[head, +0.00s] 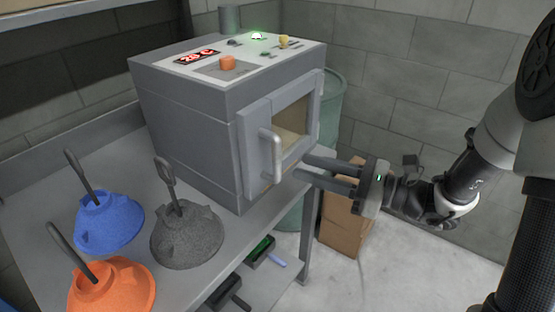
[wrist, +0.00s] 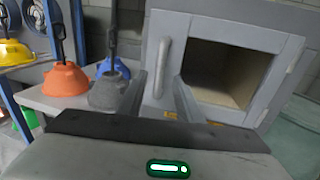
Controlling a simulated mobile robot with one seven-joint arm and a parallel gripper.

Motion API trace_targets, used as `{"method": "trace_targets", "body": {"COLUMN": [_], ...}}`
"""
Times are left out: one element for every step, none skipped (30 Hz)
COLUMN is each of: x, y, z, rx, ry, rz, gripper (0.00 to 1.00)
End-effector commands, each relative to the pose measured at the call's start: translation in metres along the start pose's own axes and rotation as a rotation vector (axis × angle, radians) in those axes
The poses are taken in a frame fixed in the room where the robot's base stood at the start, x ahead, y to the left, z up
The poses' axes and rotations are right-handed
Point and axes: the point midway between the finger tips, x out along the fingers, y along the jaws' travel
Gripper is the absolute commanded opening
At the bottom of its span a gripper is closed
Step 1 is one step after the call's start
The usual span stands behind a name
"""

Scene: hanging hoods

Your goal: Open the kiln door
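The grey kiln (head: 185,130) stands on a metal table. Its door (head: 256,130) looks shut, with a window-like opening showing a pale interior; it also shows in the wrist view (wrist: 235,37). An upright light-grey handle (head: 275,157) is on the door's left side and also shows in the wrist view (wrist: 162,66). My gripper (head: 301,165) is open and empty, its two fingers apart and pointing at the door front. The fingertips are right of the handle in the head view. In the wrist view, the handle appears between and beyond the fingers. I see no contact.
Blue (head: 108,220), grey (head: 187,235) and orange (head: 113,288) hoods with hooks stand on the table (head: 140,170) left of the kiln. A cardboard box (head: 340,232) and a green barrel (head: 329,110) are near the kiln's right side. Dark devices lie on the lower shelf.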

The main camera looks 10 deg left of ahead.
Motion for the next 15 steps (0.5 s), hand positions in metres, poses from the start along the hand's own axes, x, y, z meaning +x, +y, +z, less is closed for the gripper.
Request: {"method": "trace_targets", "body": {"x": [0.013, 0.019, 0.028, 0.034, 0.04, 0.047, 0.052, 0.057, 0.062, 0.066, 0.069, 0.073, 0.075, 0.077, 0.079], "y": [0.001, 0.001, 0.002, 0.001, 0.001, 0.001, 0.001, 0.002, 0.001, 0.001, 0.001, 0.0, 0.0, 0.0, 0.0], "z": [-0.001, -0.001, -0.001, -0.001, -0.001, -0.001, -0.001, -0.001, -0.001, -0.001, -0.001, -0.001, -0.001, -0.001, 0.0], "rx": [-0.001, -0.001, -0.001, -0.002, -0.002, -0.002, -0.001, -0.001, -0.001, -0.001, -0.002, -0.002, -0.002, -0.002, -0.002], "ry": [0.0, 0.0, 0.0, 0.0, 0.0, 0.0, 0.001, 0.001, 0.0, 0.0, 0.001, 0.001, 0.001, 0.001, 0.001], "rz": [0.005, 0.006, 0.006, 0.005, 0.005, 0.004, 0.004, 0.005, 0.003, 0.003, 0.003, 0.002, 0.001, 0.001, 0.001], "gripper": [0.33, 0.33, 0.33, 0.33, 0.33, 0.33, 0.33, 0.33, 0.33, 0.33, 0.33, 0.33, 0.33, 0.33, 0.33]}}
